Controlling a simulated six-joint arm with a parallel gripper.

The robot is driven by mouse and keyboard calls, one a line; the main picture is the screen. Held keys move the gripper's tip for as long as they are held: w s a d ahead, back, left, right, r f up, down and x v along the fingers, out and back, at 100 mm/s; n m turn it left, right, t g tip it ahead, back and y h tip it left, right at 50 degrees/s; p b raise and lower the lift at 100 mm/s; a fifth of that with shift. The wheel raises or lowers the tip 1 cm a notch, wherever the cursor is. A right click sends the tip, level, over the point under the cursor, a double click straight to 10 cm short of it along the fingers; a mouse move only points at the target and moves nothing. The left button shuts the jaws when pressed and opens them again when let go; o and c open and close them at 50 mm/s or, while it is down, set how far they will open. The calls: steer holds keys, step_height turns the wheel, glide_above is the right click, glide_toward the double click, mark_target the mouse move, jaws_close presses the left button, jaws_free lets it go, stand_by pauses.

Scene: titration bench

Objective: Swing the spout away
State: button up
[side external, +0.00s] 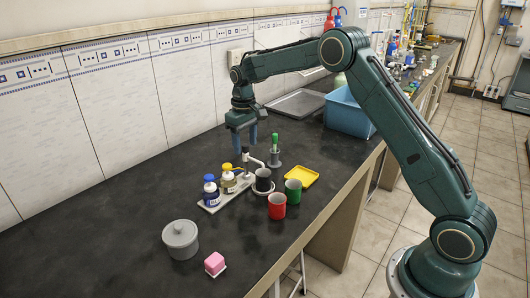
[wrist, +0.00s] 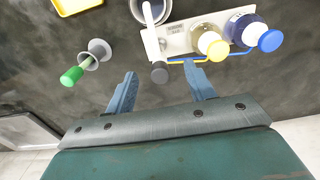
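The white spout (wrist: 151,40) reaches from a dark round knob (wrist: 159,72) over a grey cup (wrist: 147,10) in the wrist view. In the side view the spout (side external: 257,163) also lies above the dark grey cup (side external: 263,181). My gripper (side external: 245,141) points down just above the stand. In the wrist view my gripper (wrist: 160,90) has its two blue fingers spread wide, with nothing held between them. The knob shows between and just beyond the fingers; I cannot tell their height gap.
Blue-capped (side external: 211,192) and yellow-capped (side external: 228,179) bottles stand on the light base plate (wrist: 185,38). A red cup (side external: 277,207), green cup (side external: 293,193), yellow tray (side external: 302,177) and green-handled tool in a grey holder (side external: 274,155) are nearby. A lidded grey pot (side external: 181,241) is farther left.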

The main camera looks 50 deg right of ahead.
steer(key=c, duration=0.9)
